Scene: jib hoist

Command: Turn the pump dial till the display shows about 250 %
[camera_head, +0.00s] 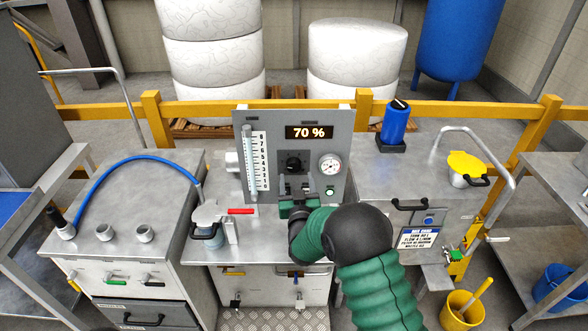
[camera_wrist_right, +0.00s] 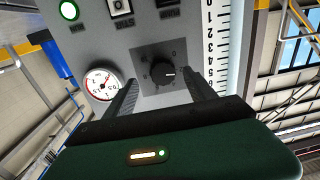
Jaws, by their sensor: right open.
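The pump dial (camera_head: 294,165) is a black knob on the grey upright panel (camera_head: 243,135). The display (camera_head: 309,132) above it reads 70 %. My right gripper (camera_head: 295,186) is in front of the panel, just below the dial. In the right wrist view the dial (camera_wrist_right: 168,74) shows beyond and between the two fingers of my right gripper (camera_wrist_right: 160,88). The fingers are open and empty, with space on either side of the knob, and do not appear to touch it. My left gripper is not in view.
On the panel are a scale tube (camera_head: 248,160), a round gauge (camera_head: 330,164) and a green-lit button (camera_head: 329,191). A valve with a red lever (camera_head: 240,211) stands on the bench to the left. A blue cylinder (camera_head: 396,122) stands to the right.

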